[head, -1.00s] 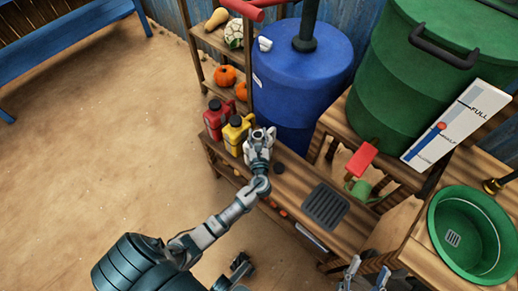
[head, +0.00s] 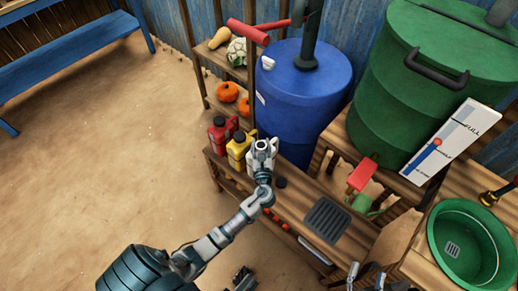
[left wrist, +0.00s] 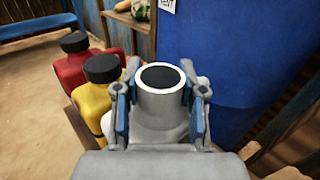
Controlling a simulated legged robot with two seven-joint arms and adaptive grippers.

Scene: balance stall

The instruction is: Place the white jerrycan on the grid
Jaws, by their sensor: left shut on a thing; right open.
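The white jerrycan (left wrist: 165,105) is between the fingers of my left gripper (left wrist: 160,100), which is shut on its upper part. Its round white neck with a dark top shows between the blue finger pads; its lower body is mostly hidden. In the head view my left gripper (head: 262,150) is over the bench, right beside the yellow jerrycan (head: 238,150). I cannot tell whether the white jerrycan touches the bench. The dark slotted grid (head: 326,220) lies bare on the bench to the right. My right gripper (head: 366,276) is open at the bottom edge, partly cut off.
A red jerrycan (head: 220,133) stands left of the yellow one. A small dark disc (head: 281,182) lies on the bench between my left gripper and the grid. A blue barrel (head: 300,95) stands behind. A red-handled tap (head: 361,174) and green watering can (head: 362,203) are right of the grid.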

